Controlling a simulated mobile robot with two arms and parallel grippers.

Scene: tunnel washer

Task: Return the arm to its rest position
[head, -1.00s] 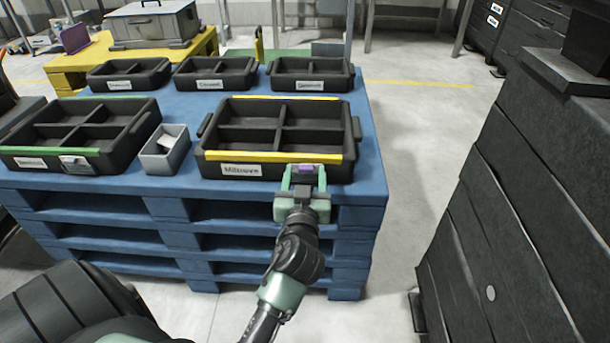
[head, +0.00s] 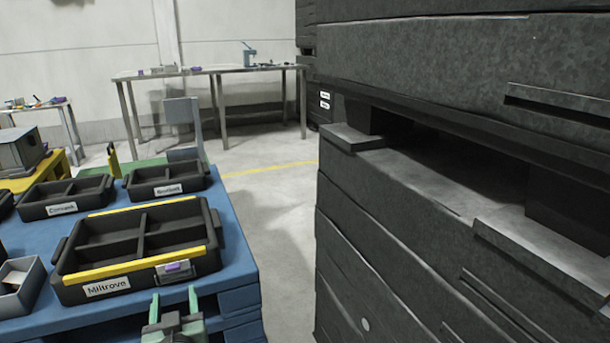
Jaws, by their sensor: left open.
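My left gripper (head: 174,301) shows at the bottom edge of the head view, with two pale green fingers apart and nothing between them. It is just in front of a black divided tray (head: 75,284) with yellow strips and a white label, and it looks clear of the tray. A small grey holder with a purple piece (head: 175,269) sits on the tray's front wall, right of the label. Most of the left arm is cut off below the picture.
The tray stands on a blue pallet stack (head: 233,243) with more black trays behind and a grey bin (head: 33,285) at left. Large dark stacked containers (head: 400,210) fill the right side. Clear floor (head: 268,215) lies between. A workbench (head: 215,72) stands at the back.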

